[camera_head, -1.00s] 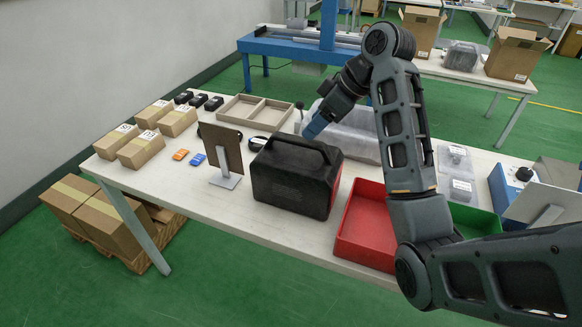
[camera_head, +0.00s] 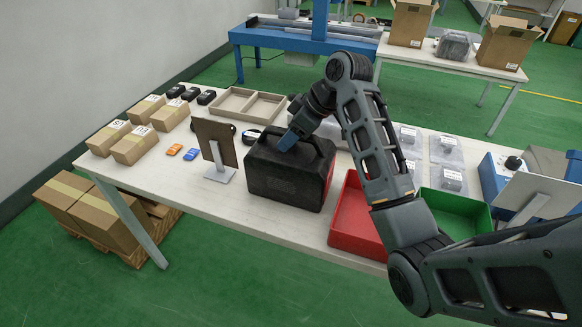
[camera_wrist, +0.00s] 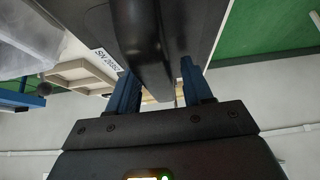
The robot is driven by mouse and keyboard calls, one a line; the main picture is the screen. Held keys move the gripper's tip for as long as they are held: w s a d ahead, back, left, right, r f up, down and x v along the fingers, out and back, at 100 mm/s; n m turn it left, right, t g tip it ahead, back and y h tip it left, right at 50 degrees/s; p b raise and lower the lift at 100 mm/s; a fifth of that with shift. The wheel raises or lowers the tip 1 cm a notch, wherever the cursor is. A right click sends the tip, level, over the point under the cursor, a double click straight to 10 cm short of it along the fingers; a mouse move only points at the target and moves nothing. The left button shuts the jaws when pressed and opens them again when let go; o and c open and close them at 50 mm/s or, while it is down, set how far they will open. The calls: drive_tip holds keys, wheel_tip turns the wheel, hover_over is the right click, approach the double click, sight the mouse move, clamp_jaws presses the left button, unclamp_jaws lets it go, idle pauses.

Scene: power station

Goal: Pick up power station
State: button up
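The power station (camera_head: 288,176) is a black box with a top carry handle and a red edge on its right side. It stands upright on the white table, left of the red bin. My gripper (camera_head: 289,139) is at the handle, with its blue fingers over the top of the box. In the wrist view my gripper (camera_wrist: 160,95) has its two blue fingers apart, one on each side of the dark handle (camera_wrist: 143,40). Gaps seem to show beside the handle; contact is not visible.
A red bin (camera_head: 355,238) and a green bin (camera_head: 456,207) stand right of the power station. A tablet on a stand (camera_head: 216,140) is close on its left. Small boxes (camera_head: 131,146) and a beige tray (camera_head: 248,104) lie further left and behind.

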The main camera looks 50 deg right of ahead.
clamp_jaws()
idle(1.1)
drive_tip(key=shift+r, duration=0.25)
